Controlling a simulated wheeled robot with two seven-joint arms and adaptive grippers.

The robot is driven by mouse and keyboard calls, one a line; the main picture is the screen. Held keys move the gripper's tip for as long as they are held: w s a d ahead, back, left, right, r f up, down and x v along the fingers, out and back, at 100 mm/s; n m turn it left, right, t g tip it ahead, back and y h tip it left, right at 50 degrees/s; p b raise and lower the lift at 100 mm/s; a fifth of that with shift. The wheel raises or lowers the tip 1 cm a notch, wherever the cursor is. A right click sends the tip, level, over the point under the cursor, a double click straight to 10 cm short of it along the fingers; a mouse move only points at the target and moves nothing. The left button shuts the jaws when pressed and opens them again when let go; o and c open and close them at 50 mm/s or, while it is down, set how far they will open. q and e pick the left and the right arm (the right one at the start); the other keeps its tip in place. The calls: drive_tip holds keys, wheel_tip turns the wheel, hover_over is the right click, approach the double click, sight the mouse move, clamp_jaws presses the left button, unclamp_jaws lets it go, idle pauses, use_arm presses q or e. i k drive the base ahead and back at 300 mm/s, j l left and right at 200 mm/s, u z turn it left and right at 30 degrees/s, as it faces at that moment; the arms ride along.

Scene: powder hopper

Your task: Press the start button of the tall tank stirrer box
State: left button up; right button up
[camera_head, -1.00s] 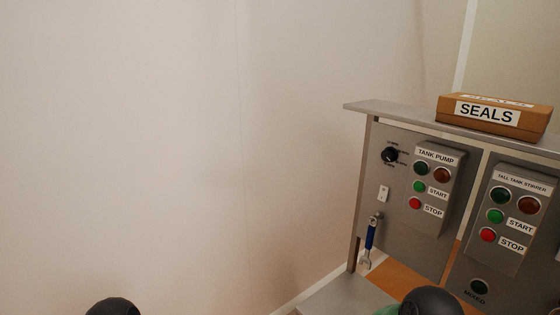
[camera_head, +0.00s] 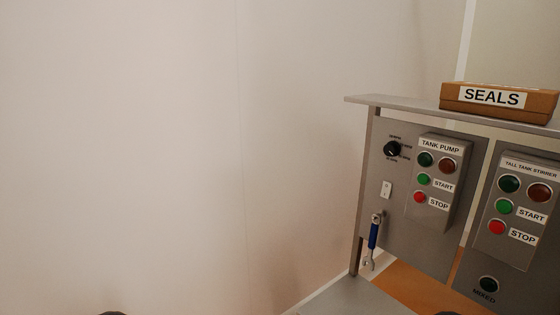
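The tall tank stirrer box (camera_head: 499,239) is a grey box on the right panel, at the right edge of the head view. Its green start button (camera_head: 504,206) sits above its red stop button (camera_head: 497,227). A dark green lamp and a dark red lamp are above them, under the label. Nothing touches the box. Only dark rounded parts of my own body show at the bottom edge. Neither gripper can be made out.
The tank pump box (camera_head: 436,205), with similar buttons, is on the panel to the left. A black knob (camera_head: 392,149), a white switch (camera_head: 386,189) and a hanging blue-handled wrench (camera_head: 374,236) are beside it. A SEALS box (camera_head: 479,112) lies on the shelf (camera_head: 400,104). A MIXED lamp (camera_head: 488,284) is below.

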sight(503, 205)
drive_tip(key=z, duration=1.5)
